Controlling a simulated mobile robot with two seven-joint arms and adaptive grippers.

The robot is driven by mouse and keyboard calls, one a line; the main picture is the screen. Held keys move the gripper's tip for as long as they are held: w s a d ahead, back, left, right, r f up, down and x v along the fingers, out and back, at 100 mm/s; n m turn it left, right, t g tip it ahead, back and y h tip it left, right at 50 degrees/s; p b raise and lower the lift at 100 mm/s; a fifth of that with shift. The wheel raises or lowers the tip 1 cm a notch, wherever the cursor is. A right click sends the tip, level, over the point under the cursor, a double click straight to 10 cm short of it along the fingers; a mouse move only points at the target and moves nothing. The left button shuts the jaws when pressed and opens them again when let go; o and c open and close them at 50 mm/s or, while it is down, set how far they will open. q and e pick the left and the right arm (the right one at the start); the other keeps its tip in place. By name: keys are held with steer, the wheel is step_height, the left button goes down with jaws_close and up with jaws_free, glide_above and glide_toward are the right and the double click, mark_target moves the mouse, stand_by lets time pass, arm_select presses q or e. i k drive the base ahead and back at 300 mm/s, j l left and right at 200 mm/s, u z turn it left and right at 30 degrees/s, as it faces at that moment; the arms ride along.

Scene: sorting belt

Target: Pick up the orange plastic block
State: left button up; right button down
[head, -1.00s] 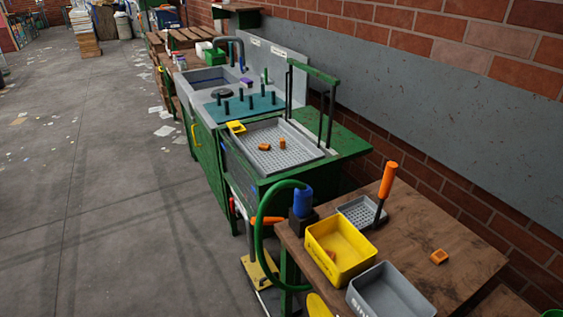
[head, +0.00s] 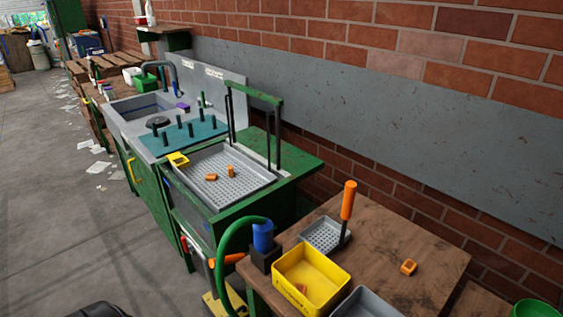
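An orange block (head: 408,267) with a hollow top lies alone on the wooden table at the right. Two small orange pieces (head: 211,177) (head: 230,170) lie on the perforated grey tray (head: 262,184) of the green bench. Part of another orange piece (head: 301,288) shows inside the yellow bin (head: 322,268) on the wooden table. I cannot tell from this distance which of them are plastic. Neither of my grippers shows. A dark rounded shape at the bottom left edge is too cut off to name.
A grey bin (head: 366,304) stands beside the yellow bin. A small grey tray (head: 322,234), an upright orange-handled tool (head: 348,200) and a blue-topped fixture with a green hose (head: 263,236) stand near the table's back left. Bare wood surrounds the lone block. Open floor lies left.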

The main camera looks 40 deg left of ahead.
mark_target(209, 177)
steer(key=j+z, duration=0.2)
steer(key=j, duration=0.25)
steer(key=j+z, duration=0.15)
steer(key=j, duration=0.25)
steer(key=k+j+z, duration=0.2)
steer(key=j, duration=0.2)
steer(key=j+z, duration=0.15)
steer(key=j, duration=0.3)
steer(key=k+j+z, duration=0.2)
steer(key=j, duration=0.2)
steer(key=j+z, duration=0.15)
steer(key=j, duration=0.25)
